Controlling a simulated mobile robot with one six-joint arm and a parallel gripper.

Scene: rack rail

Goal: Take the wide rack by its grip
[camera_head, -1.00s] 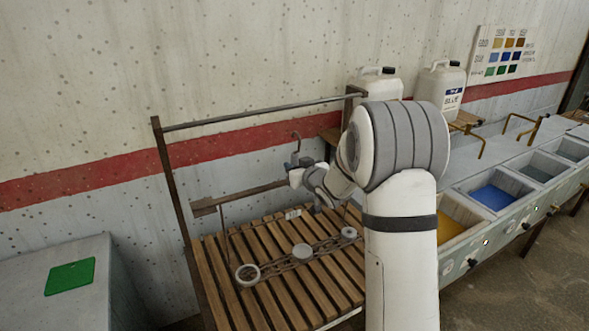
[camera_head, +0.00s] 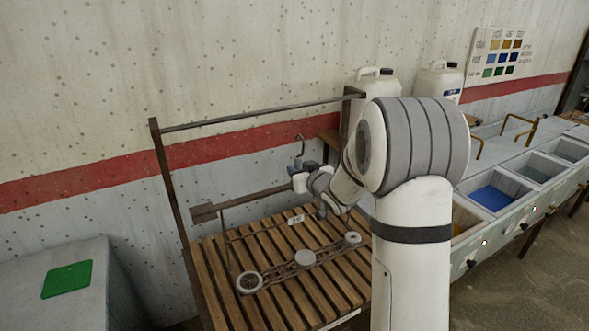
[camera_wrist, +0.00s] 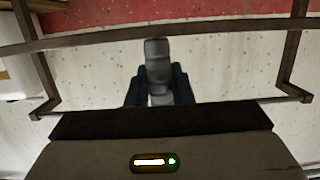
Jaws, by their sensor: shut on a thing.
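The wide rack shows in the head view as a brown top bar (camera_head: 240,203) with thin rods down to a low carrier (camera_head: 280,270) with round grey holders. A hook (camera_head: 300,146) rises from its middle. My gripper (camera_head: 300,172) is at the middle of the top bar, just below the hook. In the wrist view my gripper's two dark fingers (camera_wrist: 160,92) are closed on both sides of a grey upright grip (camera_wrist: 157,58). The carrier is over the slatted bench; I cannot tell if it touches. My arm hides part of the bar's right side.
A metal rail (camera_head: 260,113) on posts runs above and behind the slatted wooden bench (camera_head: 215,285). A grey block with a green pad (camera_head: 67,279) stands at left. White jugs (camera_head: 375,88) and a row of colored basins (camera_head: 490,200) are at right.

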